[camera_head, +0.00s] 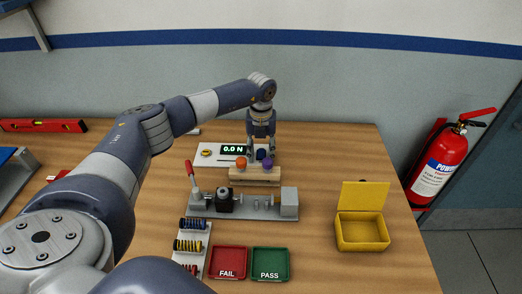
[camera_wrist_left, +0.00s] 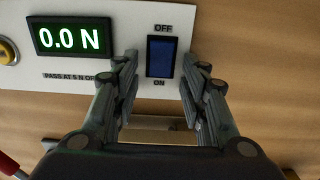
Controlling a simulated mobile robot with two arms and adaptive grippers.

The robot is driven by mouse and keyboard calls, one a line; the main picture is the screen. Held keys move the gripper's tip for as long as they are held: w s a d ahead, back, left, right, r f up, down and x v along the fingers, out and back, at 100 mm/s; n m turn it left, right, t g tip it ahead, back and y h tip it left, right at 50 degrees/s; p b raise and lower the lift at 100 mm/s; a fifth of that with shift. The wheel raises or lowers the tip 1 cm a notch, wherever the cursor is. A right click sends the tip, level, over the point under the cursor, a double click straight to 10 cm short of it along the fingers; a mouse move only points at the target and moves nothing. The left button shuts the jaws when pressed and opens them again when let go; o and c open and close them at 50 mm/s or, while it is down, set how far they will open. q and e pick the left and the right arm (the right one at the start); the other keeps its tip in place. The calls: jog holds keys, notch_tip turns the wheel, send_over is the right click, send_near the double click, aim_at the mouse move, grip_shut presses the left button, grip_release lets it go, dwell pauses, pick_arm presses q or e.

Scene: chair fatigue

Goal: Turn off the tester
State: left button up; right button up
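The tester is a white panel (camera_head: 210,162) near the back wall, with a lit display (camera_head: 233,149) reading 0.0 N in green. In the left wrist view the display (camera_wrist_left: 70,38) is at upper left. A dark blue rocker switch (camera_wrist_left: 161,56) sits right of it, with OFF printed above and ON below. Which side of the rocker is pressed, I cannot tell. My left gripper (camera_head: 260,152) points down over the panel's right end. In the wrist view its open fingers (camera_wrist_left: 158,72) are on either side of the switch, with nothing held. My right gripper is not seen.
A wooden block (camera_head: 255,180) with coloured knobs stands in front of the panel. Nearer are a grey fixture with a red lever (camera_head: 245,207), a spring rack (camera_head: 191,247), red FAIL (camera_head: 229,262) and green PASS trays (camera_head: 270,263). An open yellow box (camera_head: 362,232) stands right.

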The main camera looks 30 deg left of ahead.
pick_arm(q)
grip_shut()
jog(key=shift+w+a+f+b, duration=0.1)
jog(key=shift+b, duration=0.4)
jog(key=g+b, duration=0.1)
jog(key=h+b, duration=0.1)
jog(key=b, duration=0.1)
jog(key=shift+w+a+g, duration=0.1)
jog(key=shift+w+g, duration=0.1)
jog(key=shift+g, duration=0.2)
jog(key=shift+r+g+h+b, duration=0.3)
jog(key=shift+g+b, duration=0.1)
jog(key=shift+b, duration=0.5)
grip_release()
